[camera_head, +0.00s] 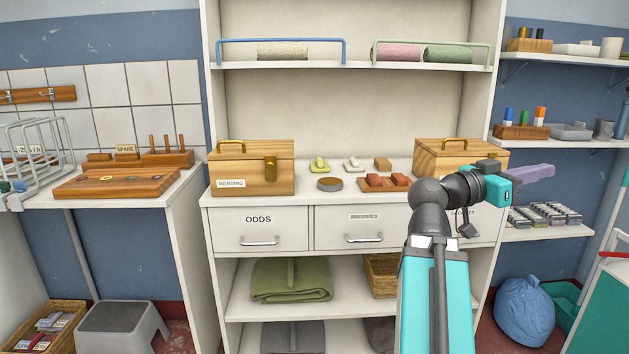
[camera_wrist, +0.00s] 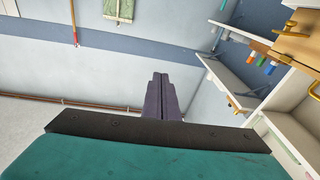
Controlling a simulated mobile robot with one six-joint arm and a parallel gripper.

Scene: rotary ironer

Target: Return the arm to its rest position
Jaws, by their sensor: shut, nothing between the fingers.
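My teal and dark grey arm rises from the bottom of that view and bends at the wrist. In the wrist view the fingers of my gripper (camera_wrist: 160,98) are together with nothing between them.
A wooden box (camera_head: 461,153) stands on the counter behind my wrist. Shelves (camera_head: 560,141) with small items and a blue sack (camera_head: 523,311) are at the right. A step stool (camera_head: 122,327) stands at lower left.

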